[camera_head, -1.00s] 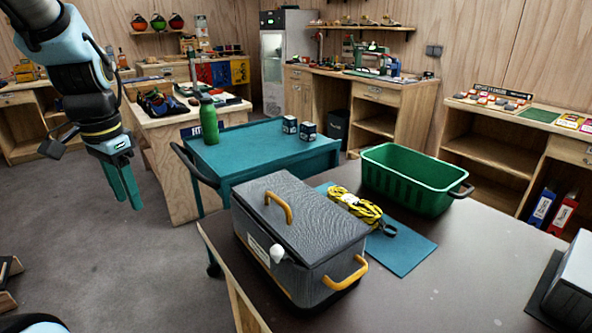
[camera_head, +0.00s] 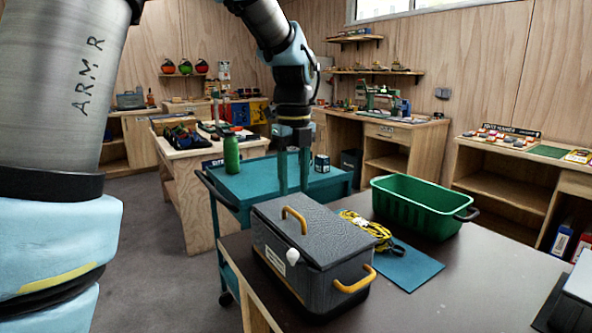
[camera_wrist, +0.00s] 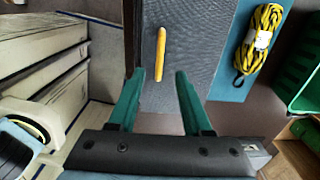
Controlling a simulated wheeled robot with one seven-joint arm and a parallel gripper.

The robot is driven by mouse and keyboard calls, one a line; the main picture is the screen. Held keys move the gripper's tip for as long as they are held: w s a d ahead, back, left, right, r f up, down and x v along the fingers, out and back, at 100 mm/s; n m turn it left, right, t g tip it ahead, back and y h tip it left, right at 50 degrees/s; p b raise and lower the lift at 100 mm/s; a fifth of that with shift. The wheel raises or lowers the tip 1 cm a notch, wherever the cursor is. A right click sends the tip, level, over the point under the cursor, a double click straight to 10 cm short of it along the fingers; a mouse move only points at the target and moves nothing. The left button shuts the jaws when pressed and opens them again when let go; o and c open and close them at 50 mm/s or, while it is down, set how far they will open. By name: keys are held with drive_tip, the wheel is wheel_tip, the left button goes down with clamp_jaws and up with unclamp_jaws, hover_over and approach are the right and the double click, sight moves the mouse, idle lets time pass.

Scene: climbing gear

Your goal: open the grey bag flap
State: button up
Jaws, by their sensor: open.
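The grey bag (camera_head: 312,255) is a boxy case on the dark table, with its grey flap (camera_head: 325,232) lying closed on top. A yellow handle (camera_head: 294,219) stands on the flap, a white knob (camera_head: 293,256) is at the front, and another yellow handle (camera_head: 355,281) is on the right end. My gripper (camera_head: 293,192) is above and behind the flap, its green fingers pointing down, apart and empty. In the wrist view the flap (camera_wrist: 185,60) and its yellow handle (camera_wrist: 160,54) lie beyond the fingertips of my gripper (camera_wrist: 160,76).
A coiled yellow rope (camera_head: 368,230) lies on a teal mat (camera_head: 415,270) right of the bag. A green crate (camera_head: 420,207) stands behind it. A teal cart (camera_head: 260,182) with a green bottle (camera_head: 231,155) is behind the table.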

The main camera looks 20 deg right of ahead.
sight(293, 211)
wheel_tip(293, 211, down, 8)
drive_tip(key=shift+p, duration=0.45)
drive_tip(key=shift+c, duration=0.3)
clamp_jaws()
